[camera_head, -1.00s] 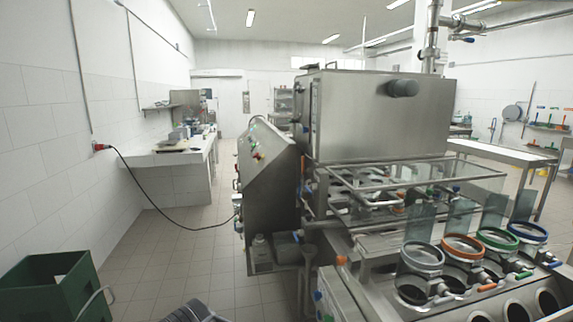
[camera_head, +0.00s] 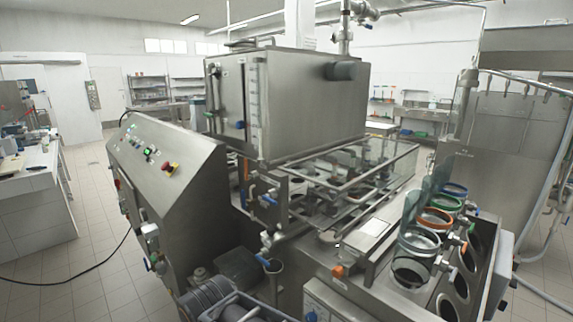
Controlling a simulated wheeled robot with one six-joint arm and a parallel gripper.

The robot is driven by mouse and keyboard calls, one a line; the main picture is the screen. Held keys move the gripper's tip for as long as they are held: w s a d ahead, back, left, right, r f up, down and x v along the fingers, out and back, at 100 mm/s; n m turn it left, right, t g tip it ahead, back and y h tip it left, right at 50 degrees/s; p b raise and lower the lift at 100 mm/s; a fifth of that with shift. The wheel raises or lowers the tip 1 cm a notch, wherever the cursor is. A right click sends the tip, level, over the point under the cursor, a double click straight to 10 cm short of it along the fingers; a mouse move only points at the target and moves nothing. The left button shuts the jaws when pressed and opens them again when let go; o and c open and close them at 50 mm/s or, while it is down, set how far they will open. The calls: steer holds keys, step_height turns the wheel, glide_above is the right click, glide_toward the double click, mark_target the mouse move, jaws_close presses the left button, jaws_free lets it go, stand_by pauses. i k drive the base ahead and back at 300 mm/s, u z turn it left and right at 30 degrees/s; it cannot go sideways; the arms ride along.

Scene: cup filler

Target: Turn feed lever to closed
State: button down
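The steel cup filler fills the middle of the head view, with its box-shaped tank (camera_head: 300,105) on top. Several small valve handles show, and I cannot tell which one is the feed lever. Blue handles sit below the tank's left front corner (camera_head: 268,200) and lower down beside a short upright pipe (camera_head: 263,259). Another blue-handled valve (camera_head: 366,10) is on the overhead pipe at the top. Their open or closed positions are too small to read. My gripper is not in view.
A sloped control panel (camera_head: 160,165) stands on the filler's left side. A clear guard (camera_head: 350,185) and coloured rings (camera_head: 434,218) lie to the right. Dark ribbed items (camera_head: 215,298) are close at the bottom. A black cable (camera_head: 70,283) crosses the otherwise clear left floor.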

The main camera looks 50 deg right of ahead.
mark_target(248, 177)
steer(key=z, duration=0.55)
steer(key=i, duration=0.5)
steer(key=z, duration=0.5)
steer(key=k, duration=1.2)
steer(key=u, duration=0.95)
steer(key=i, duration=1.6)
steer(key=z, duration=0.45)
